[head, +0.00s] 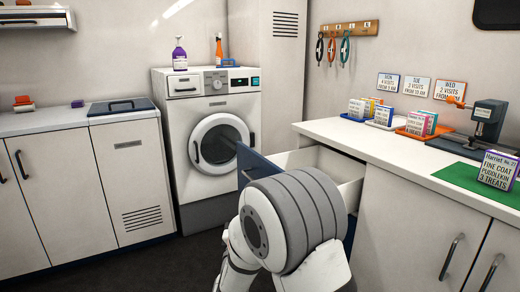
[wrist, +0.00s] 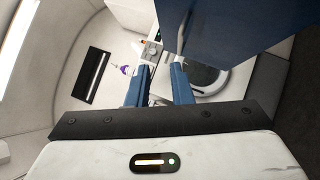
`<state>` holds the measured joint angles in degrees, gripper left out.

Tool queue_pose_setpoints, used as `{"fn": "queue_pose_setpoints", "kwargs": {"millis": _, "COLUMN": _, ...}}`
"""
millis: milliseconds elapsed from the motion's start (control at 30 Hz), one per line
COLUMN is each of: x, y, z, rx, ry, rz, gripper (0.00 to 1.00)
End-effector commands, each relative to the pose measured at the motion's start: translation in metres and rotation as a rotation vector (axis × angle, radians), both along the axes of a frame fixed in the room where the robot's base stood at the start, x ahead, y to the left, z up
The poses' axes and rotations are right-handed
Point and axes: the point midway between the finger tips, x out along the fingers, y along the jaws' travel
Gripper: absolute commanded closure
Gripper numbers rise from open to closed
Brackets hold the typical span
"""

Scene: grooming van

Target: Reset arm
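My arm (head: 290,222) rises in the lower middle of the head view, in front of the counter drawers. My gripper is hidden there behind the arm. In the wrist view my gripper (wrist: 161,68) shows two blue fingers standing apart with nothing held between them. A dark blue panel (wrist: 235,30), seemingly the front of the pulled-out drawer, is close beyond the right finger. A pale curved handle (wrist: 184,32) shows at that panel's edge, near the right fingertip. I cannot tell whether finger and handle touch.
A white drawer (head: 345,180) stands open under the right counter (head: 385,150). Treat boxes in trays, a press (head: 487,120) and a green mat (head: 465,180) are on that counter. A washing machine (head: 205,105) stands behind, left of the drawer. Dark floor (head: 150,268) is free at left.

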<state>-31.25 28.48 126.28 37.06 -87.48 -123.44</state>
Motion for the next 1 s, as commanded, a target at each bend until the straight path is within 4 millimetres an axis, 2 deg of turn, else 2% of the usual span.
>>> {"fn": "queue_pose_setpoints", "kwargs": {"millis": 33, "x": 0.002, "y": -0.003, "z": 0.013, "rx": 0.033, "ry": 0.015, "rz": 0.016, "gripper": 0.8}}
{"fn": "queue_pose_setpoints", "kwargs": {"millis": 367, "x": 0.01, "y": -0.024, "z": 0.061, "rx": 0.352, "ry": 0.211, "rz": 0.159, "gripper": 0.8}}
{"fn": "queue_pose_setpoints", "kwargs": {"millis": 467, "x": 0.006, "y": -0.033, "z": 0.086, "rx": 0.504, "ry": 0.31, "rz": 0.203, "gripper": 0.8}}
{"fn": "queue_pose_setpoints", "kwargs": {"millis": 567, "x": -0.006, "y": -0.046, "z": 0.114, "rx": 0.691, "ry": 0.441, "rz": 0.228, "gripper": 0.8}}
{"fn": "queue_pose_setpoints", "kwargs": {"millis": 767, "x": -0.053, "y": -0.076, "z": 0.157, "rx": 1.056, "ry": 0.708, "rz": 0.163, "gripper": 0.8}}
{"fn": "queue_pose_setpoints", "kwargs": {"millis": 867, "x": -0.086, "y": -0.093, "z": 0.178, "rx": 1.222, "ry": 0.826, "rz": 0.065, "gripper": 0.8}}
{"fn": "queue_pose_setpoints", "kwargs": {"millis": 1000, "x": -0.142, "y": -0.121, "z": 0.206, "rx": 1.441, "ry": 0.956, "rz": -0.143, "gripper": 0.8}}
